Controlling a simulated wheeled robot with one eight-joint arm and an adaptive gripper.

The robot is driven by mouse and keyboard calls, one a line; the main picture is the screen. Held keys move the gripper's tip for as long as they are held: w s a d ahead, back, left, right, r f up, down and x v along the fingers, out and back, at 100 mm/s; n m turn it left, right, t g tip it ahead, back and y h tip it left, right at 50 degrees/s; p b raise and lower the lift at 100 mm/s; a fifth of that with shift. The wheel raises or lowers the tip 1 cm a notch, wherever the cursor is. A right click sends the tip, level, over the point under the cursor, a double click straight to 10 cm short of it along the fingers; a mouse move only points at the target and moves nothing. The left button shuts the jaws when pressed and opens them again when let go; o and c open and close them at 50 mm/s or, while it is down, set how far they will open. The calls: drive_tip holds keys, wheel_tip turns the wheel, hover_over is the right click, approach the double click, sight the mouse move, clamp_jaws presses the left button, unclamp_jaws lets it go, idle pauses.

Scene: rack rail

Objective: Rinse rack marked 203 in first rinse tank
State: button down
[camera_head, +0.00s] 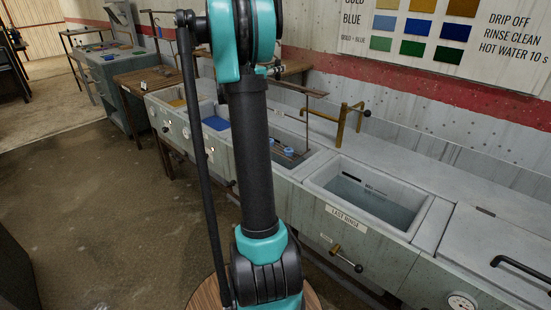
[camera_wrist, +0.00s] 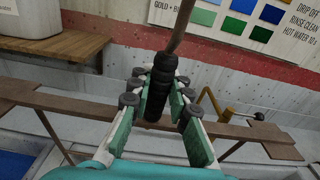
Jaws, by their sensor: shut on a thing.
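My gripper (camera_wrist: 158,100) is shut on a black ribbed grip (camera_wrist: 161,88) in the wrist view. A brown rod rises from the grip, and a flat brown bar (camera_wrist: 75,106) runs across behind my fingers. I cannot tell how the bar joins the grip. In the head view my arm hides the gripper. A thin brown frame (camera_head: 305,110) stands over a tank right of my arm, with small blue pieces (camera_head: 288,152) low in that tank. No number 203 is readable. The tank labelled LAST RINSE (camera_head: 418,236) holds clear grey liquid; no first rinse label shows.
A blue-filled tank (camera_head: 216,123) and a yellow-filled tank (camera_head: 177,102) lie left of my arm. A bent brass pipe (camera_head: 341,124) stands behind the tanks. A closed lid (camera_head: 500,255) with a black handle is at right. Floor (camera_head: 90,190) is clear at left.

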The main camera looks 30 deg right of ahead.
wheel_tip(320, 180, down, 15)
drive_tip(key=shift+r, duration=0.2)
idle(0.6)
drive_tip(key=shift+a, duration=0.2)
drive_tip(key=shift+s+a, duration=0.2)
drive_tip(key=shift+a, duration=0.35)
drive_tip(key=shift+d, duration=0.1)
drive_tip(key=shift+x, duration=1.5)
drive_tip(key=shift+r, duration=0.1)
idle(1.9)
drive_tip(key=r, duration=0.6)
drive_tip(key=a+r, duration=0.1)
drive_tip(key=r, duration=1.1)
drive_tip(key=shift+s+a, duration=0.15)
drive_tip(key=shift+a, duration=0.15)
